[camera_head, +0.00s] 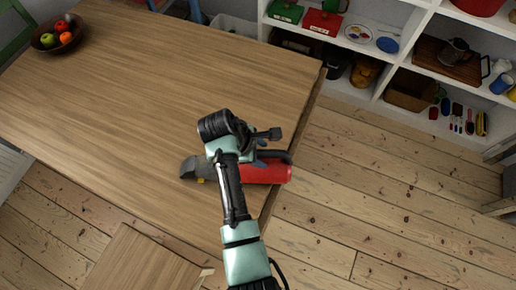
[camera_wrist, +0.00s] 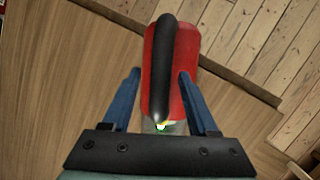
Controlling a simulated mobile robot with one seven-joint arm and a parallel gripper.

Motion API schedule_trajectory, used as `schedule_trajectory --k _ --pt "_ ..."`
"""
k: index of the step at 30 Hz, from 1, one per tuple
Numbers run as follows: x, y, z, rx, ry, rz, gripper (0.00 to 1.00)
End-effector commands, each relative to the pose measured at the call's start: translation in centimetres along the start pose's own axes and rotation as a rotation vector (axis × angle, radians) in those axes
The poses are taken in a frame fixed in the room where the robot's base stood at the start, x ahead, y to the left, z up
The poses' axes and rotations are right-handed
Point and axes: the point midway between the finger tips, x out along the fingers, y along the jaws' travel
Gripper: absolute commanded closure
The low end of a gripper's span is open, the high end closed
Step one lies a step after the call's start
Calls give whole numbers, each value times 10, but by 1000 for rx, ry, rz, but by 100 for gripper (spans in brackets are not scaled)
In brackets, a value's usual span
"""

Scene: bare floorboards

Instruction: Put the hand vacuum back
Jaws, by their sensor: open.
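The hand vacuum (camera_head: 265,173) lies on the wooden table (camera_head: 150,75) near its right edge. It has a red body and a grey nozzle that points left in the head view. In the wrist view its red body (camera_wrist: 186,75) and dark handle run up between the blue fingers. My gripper (camera_wrist: 157,88) is open, with one finger on each side of the vacuum. In the head view my gripper (camera_head: 264,144) is over the vacuum, and my arm hides its middle. I cannot tell whether the fingers touch it.
A white shelf (camera_head: 345,92) with several items stands at the back right, beyond the table. A fruit bowl (camera_head: 57,36) is at the table's far left. A wooden chair seat (camera_head: 140,265) is close to the front edge. Bare floor lies to the right.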

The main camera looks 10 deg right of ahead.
Motion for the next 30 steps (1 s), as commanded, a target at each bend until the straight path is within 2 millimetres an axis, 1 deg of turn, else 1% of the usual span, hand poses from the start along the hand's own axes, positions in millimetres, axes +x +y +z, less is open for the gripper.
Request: schedule_trajectory --k 5,12,15,18,21,24,30 --pt "-22 2 0 0 1 4 40" --pt "-75 2 0 1 1 6 40" --pt "-94 2 0 1 1 5 40" --pt "-108 1 0 0 0 3 40" --pt "-116 1 0 -1 0 1 40" --pt "-121 1 0 0 0 2 40" --pt "-122 1 0 0 0 1 40"
